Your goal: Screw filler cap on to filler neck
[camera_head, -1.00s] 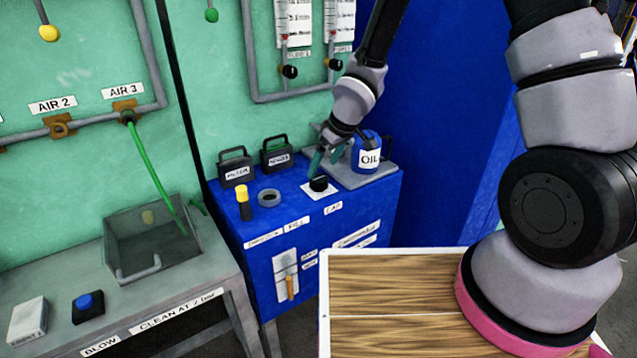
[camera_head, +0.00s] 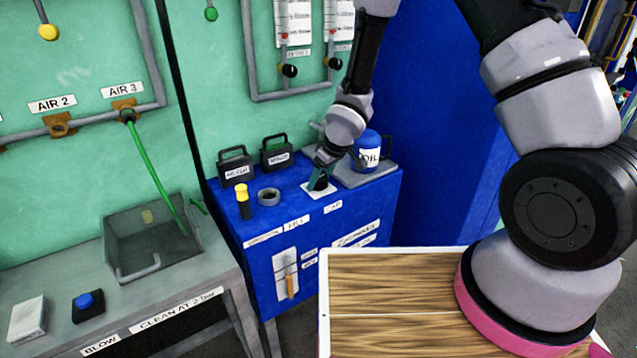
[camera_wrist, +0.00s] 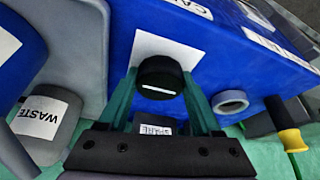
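The black round filler cap (camera_head: 320,184) sits on a white square on top of the blue cabinet, behind the CAP label. In the wrist view the cap (camera_wrist: 160,78) lies between the two teal fingers of my gripper (camera_wrist: 160,85). The fingers stand apart on either side of it; I cannot make out firm contact. In the head view my gripper (camera_head: 320,177) is down at the cap and partly hides it. The filler neck, a grey ring (camera_head: 268,197), stands to the left behind the FILL label. It also shows in the wrist view (camera_wrist: 231,102), with its opening uncovered.
A blue OIL container (camera_head: 368,150) stands on a grey tray close to the right of my gripper. Two black handled boxes (camera_head: 235,168) are behind the neck. A yellow-topped black item (camera_head: 242,200) stands left of the neck. The blue cabinet top (camera_head: 292,202) is clear between neck and cap.

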